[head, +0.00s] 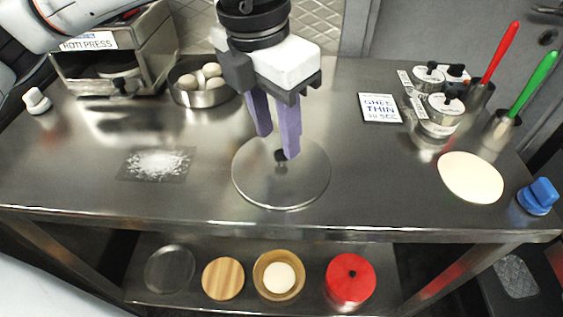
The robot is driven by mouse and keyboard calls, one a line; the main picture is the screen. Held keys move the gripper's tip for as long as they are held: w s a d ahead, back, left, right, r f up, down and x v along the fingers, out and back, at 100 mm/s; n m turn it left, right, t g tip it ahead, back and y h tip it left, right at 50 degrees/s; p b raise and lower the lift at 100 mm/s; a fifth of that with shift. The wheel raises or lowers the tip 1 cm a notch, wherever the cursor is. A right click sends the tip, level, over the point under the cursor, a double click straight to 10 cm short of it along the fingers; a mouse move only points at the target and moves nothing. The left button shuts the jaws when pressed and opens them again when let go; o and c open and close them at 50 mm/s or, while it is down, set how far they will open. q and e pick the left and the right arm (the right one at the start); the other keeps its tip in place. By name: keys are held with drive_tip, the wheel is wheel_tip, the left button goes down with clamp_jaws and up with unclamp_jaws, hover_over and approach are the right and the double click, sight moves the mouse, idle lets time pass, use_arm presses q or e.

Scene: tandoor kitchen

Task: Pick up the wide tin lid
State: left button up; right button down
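The wide tin lid (300,188) is a large flat metal disc with a small black knob (280,155) near its middle. It lies on the steel counter in the centre of the head view. My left gripper (277,146) points down over the lid with its two purple fingers spread apart. The right-hand finger partly covers the knob. The fingertips are close to the knob, but I cannot tell whether they touch it or straddle it. Nothing is held. My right gripper is not in view.
A bowl of dough balls (201,88) and the roti press box (115,60) stand behind left. Flour (158,163) lies left of the lid. Tins (441,112), a flatbread round (470,177) and a blue-handled item (539,196) are at right. A lower shelf (325,265) holds several round things.

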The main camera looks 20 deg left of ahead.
sight(281, 153)
use_arm(q)
drive_tip(key=f, duration=0.2)
drive_tip(key=w+f, duration=0.1)
drive_tip(key=f, duration=0.2)
drive_tip(key=shift+w+f, duration=0.15)
clamp_jaws()
